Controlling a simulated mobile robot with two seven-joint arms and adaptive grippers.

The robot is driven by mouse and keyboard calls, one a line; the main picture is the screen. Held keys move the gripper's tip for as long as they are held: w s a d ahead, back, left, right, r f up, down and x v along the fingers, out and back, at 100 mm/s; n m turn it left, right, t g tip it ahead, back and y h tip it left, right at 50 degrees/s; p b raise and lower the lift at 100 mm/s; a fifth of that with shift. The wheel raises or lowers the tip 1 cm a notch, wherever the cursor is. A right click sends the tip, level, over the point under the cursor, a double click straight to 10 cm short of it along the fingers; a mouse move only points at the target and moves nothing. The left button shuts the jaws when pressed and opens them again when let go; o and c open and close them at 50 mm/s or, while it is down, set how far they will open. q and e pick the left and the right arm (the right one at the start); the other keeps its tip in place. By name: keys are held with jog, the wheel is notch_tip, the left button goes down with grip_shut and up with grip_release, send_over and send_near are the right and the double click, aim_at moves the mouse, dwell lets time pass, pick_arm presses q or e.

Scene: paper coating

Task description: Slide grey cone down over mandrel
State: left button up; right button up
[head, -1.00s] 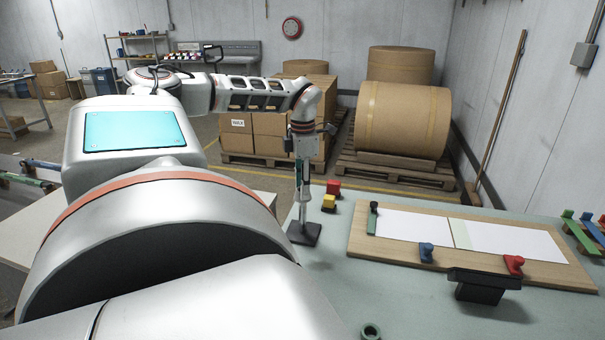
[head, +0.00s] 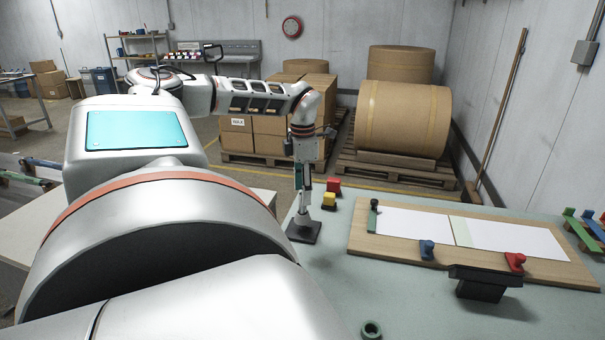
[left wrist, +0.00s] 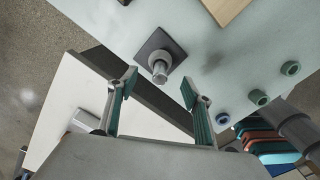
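A mandrel stands upright on a dark square base (head: 303,231) at the table's left edge; the base also shows in the left wrist view (left wrist: 148,47). A grey round piece (left wrist: 160,67) rises from the base, wider low down with a narrower light end. It looks like the grey cone around the mandrel, but I cannot clearly separate the two. My left gripper (head: 304,186) points down above the base. In the left wrist view its teal-padded fingers (left wrist: 157,90) are spread apart with nothing clasped between them. My right gripper is out of view.
A green ring (head: 371,330) lies at the front. A blue ring (left wrist: 222,119) shows in the left wrist view.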

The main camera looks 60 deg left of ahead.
pick_arm(q)
jog(key=shift+r, duration=0.1)
notch_tip(320, 180, up, 12)
dwell(0.7)
jog(key=shift+d, duration=0.1)
dwell(0.5)
